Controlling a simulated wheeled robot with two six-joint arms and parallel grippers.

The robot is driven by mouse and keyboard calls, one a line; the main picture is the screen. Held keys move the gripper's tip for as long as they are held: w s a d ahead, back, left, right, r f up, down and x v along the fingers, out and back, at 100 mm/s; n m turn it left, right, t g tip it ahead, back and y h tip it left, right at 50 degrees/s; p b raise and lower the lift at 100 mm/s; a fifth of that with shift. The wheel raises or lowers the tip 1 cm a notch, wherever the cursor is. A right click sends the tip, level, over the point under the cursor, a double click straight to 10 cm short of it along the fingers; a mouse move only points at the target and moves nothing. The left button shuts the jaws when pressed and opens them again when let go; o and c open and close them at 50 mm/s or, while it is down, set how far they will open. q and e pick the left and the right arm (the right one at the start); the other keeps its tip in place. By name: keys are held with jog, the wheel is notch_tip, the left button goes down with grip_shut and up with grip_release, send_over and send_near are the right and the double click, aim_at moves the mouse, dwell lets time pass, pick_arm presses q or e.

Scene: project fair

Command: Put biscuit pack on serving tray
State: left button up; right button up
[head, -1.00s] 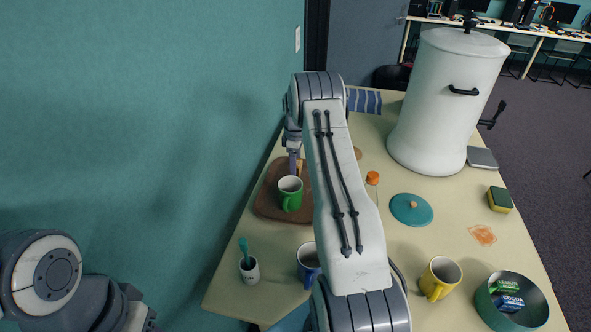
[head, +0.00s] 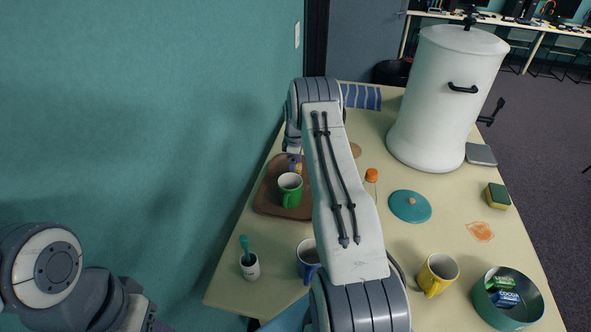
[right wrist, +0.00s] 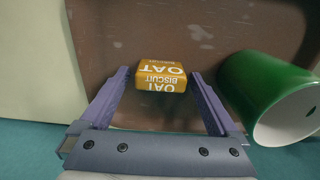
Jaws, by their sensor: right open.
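The biscuit pack (right wrist: 160,77), a small orange-yellow block marked OAT BISCUIT, lies on the brown serving tray (right wrist: 195,25) in the right wrist view. My right gripper (right wrist: 159,80) is open, with one finger on each side of the pack; it does not grip it. In the head view the tray (head: 270,203) is at the table's left edge, and only a small yellowish bit of the pack (head: 299,168) shows by my right gripper (head: 293,161). My left arm shows at the lower left; its gripper is not in view.
A green mug (head: 290,190) stands on the tray, close right of the gripper in the wrist view (right wrist: 270,100). The teal wall borders the left.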

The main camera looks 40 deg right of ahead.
jog(key=shift+r, duration=0.3)
notch_tip(320, 180, up, 11)
jog(key=b, duration=0.4)
jog(key=s+a+r, duration=0.2)
jog(key=a, duration=0.7)
jog(key=s+a+r, duration=0.2)
jog(key=s+a, duration=0.1)
jog(key=a, duration=0.6)
jog(key=s+a+r, duration=0.2)
jog(key=a+r, duration=0.1)
jog(key=a, duration=0.6)
jog(key=s+a+r, duration=0.2)
jog(key=s+a, duration=1)
jog(key=s, duration=0.2)
jog(key=s+a+f+y, duration=0.1)
jog(key=s+f, duration=0.1)
jog(key=s, duration=1.2)
jog(key=shift+a+m, duration=0.35)
jog(key=shift+m, duration=0.05)
